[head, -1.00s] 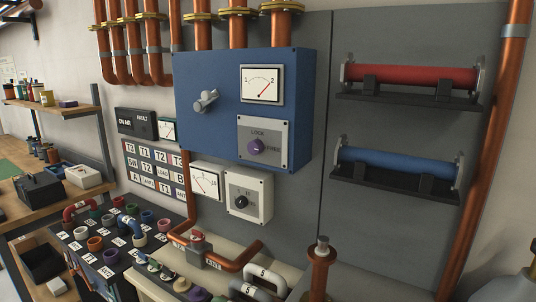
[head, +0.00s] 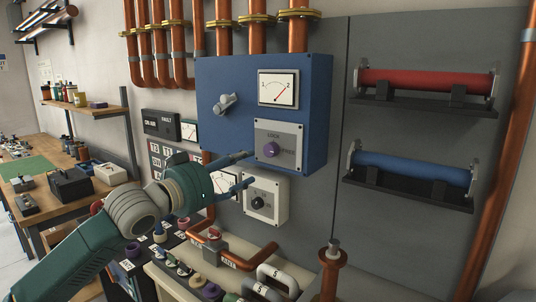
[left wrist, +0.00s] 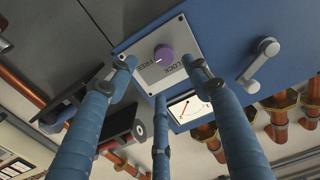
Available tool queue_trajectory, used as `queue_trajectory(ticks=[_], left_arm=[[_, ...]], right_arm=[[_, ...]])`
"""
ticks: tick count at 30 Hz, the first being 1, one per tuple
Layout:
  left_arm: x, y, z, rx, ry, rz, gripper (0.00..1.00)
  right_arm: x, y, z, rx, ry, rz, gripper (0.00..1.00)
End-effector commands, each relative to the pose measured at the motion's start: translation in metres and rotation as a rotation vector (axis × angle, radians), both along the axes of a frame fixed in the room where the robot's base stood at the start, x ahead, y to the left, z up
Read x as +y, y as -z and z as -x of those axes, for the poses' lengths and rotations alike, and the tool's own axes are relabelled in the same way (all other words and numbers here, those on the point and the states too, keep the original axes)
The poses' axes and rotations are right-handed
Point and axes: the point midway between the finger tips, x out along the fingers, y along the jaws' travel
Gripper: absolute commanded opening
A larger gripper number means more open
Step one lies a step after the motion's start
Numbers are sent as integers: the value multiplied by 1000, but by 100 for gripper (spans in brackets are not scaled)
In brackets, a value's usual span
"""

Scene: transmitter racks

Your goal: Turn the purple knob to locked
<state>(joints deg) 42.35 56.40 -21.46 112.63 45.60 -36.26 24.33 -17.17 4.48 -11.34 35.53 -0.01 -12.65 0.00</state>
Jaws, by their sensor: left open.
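The purple knob (head: 271,150) sits on a pale square plate (head: 291,163) marked LOCK and FREE, low on the blue cabinet (head: 224,77). It also shows in the left wrist view (left wrist: 163,54), with the plate around it. My left gripper (head: 246,169) is open, its fingers pointing at the plate from the left, just short of the knob. In the left wrist view its blue fingers (left wrist: 160,75) are spread on either side of the knob and do not touch it. My right gripper is not in view.
A grey lever (head: 224,104) and a dial gauge (head: 278,88) are on the same cabinet. A white box with a black knob (head: 258,203) is mounted below. Copper pipes (head: 252,256) and a bench with coloured sockets lie lower. Red and blue cylinders (head: 412,169) hang at right.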

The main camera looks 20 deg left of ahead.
Motion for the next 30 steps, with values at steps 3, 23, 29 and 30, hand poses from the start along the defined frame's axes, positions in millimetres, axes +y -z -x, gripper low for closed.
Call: queue_trajectory(ticks=[3, 23, 29, 30], left_arm=[[1, -11, -5, -12, 1, 11, 50], [-33, -10, -97, -11, 0, 8, 50], [-35, -9, -101, -12, 0, 5, 50], [-35, -8, -101, -12, 0, 5, 50]], right_arm=[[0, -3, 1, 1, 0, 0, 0], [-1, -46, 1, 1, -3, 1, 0], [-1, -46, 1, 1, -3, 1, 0], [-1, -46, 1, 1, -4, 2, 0]])
